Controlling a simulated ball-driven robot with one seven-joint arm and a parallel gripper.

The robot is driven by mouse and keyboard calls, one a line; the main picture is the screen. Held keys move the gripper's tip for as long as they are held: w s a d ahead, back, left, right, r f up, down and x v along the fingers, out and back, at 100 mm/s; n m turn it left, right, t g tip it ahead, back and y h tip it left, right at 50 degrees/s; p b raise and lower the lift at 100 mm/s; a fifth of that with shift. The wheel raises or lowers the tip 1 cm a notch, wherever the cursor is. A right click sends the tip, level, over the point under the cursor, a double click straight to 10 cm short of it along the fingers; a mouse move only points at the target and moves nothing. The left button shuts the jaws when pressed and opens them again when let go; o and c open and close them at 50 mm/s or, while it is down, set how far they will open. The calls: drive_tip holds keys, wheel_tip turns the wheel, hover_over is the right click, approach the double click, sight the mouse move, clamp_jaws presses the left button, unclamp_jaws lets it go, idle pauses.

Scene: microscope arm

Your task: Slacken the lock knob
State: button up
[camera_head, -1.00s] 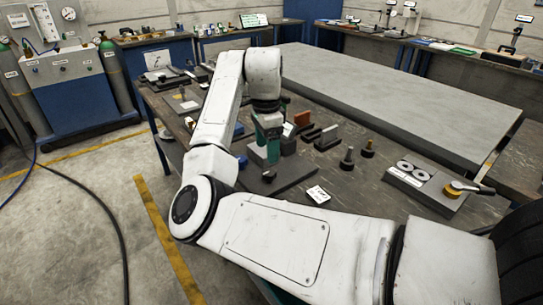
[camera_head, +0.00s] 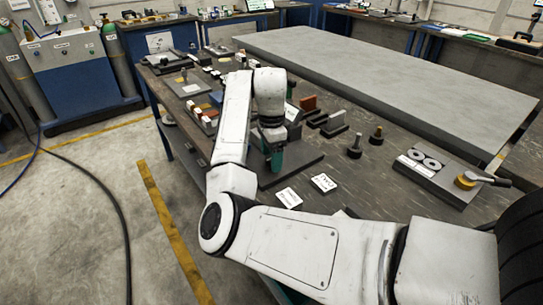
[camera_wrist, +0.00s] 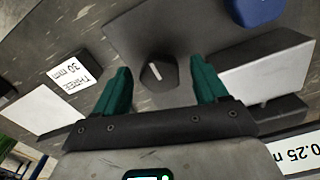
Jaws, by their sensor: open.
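The lock knob (camera_wrist: 158,72) is black with a white line on its top. In the wrist view it stands near the edge of a dark plate (camera_wrist: 125,35). My gripper (camera_wrist: 162,80) is open, with one green finger on each side of the knob and gaps on both sides. I cannot tell how far the fingertips are above it. In the head view my gripper (camera_head: 274,160) is over the dark base plate (camera_head: 308,160), and the knob is hidden behind my gripper and arm.
A grey metal block (camera_wrist: 268,68) is close to the right finger in the wrist view, with a blue part (camera_wrist: 254,10) beyond it. Label cards (camera_head: 289,198) lie on the bench. Two black knobbed posts (camera_head: 355,148) and a plate with rings (camera_head: 435,175) stand to the right.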

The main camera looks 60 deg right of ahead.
drive_tip(key=shift+f, duration=0.15)
drive_tip(key=shift+c, duration=0.3)
drive_tip(key=c, duration=1)
drive_tip(key=shift+p, duration=0.4)
drive_tip(key=n+p, duration=0.1)
drive_tip(key=p, duration=0.1)
drive_tip(key=n+p, duration=0.1)
drive_tip(key=p, duration=0.1)
drive_tip(key=shift+s+r+n, duration=0.15)
drive_tip(key=shift+r+n, duration=0.2)
drive_tip(key=shift+n, duration=0.05)
drive_tip(key=n+p, duration=0.4)
drive_tip(key=p, duration=0.1)
drive_tip(key=shift+p, duration=0.4)
drive_tip(key=n+p, duration=0.4)
drive_tip(key=n, duration=0.1)
drive_tip(key=shift+s+p, duration=0.1)
drive_tip(key=shift+p, duration=0.3)
drive_tip(key=shift+f+n+p, duration=0.2)
drive_tip(key=shift+n+p, duration=1.25)
drive_tip(key=shift+n, duration=0.45)
